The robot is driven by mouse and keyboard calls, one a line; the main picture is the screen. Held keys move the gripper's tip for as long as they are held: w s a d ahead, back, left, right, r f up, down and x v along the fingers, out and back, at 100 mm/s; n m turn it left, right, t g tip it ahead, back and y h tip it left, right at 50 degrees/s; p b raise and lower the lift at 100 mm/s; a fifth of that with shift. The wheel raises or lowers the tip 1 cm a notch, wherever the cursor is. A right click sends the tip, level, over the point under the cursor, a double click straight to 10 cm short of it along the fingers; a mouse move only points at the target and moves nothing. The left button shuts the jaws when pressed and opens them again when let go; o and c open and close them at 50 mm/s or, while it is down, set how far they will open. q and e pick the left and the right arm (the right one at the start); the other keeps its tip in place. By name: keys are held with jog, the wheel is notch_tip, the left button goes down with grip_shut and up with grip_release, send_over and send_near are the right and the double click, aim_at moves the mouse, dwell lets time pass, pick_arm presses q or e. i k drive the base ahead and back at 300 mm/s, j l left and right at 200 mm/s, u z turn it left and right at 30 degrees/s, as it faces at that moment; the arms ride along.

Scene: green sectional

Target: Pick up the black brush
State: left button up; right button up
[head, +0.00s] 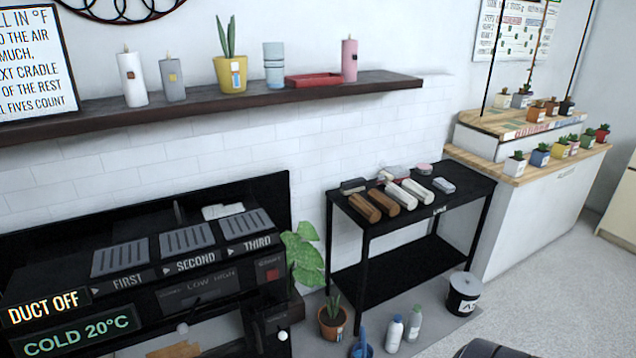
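A small dark block-shaped item (353,186) lies at the back left corner of the black cart's top (452,203). It may be the black brush, but it is too small to tell for sure. Beside it on the same top lie brown logs (365,207) and white logs (398,195). Neither of my grippers can be made out in the head view.
A black stove unit (150,265) with labelled vents stands left of the cart. A potted plant (333,320), bottles (394,335) and a dark bucket (463,293) stand on the floor around the cart. A white cabinet (535,205) stands at right.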

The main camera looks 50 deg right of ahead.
aim_at(347, 187)
jog(key=l+u, duration=0.15)
jog(key=l, duration=0.45)
jog(key=l+u, duration=0.15)
jog(key=l, duration=0.45)
jog(key=k+l+u, duration=0.2)
jog(key=l, duration=0.35)
jog(key=l+u, duration=0.15)
jog(key=l, duration=0.45)
jog(key=k, duration=0.05)
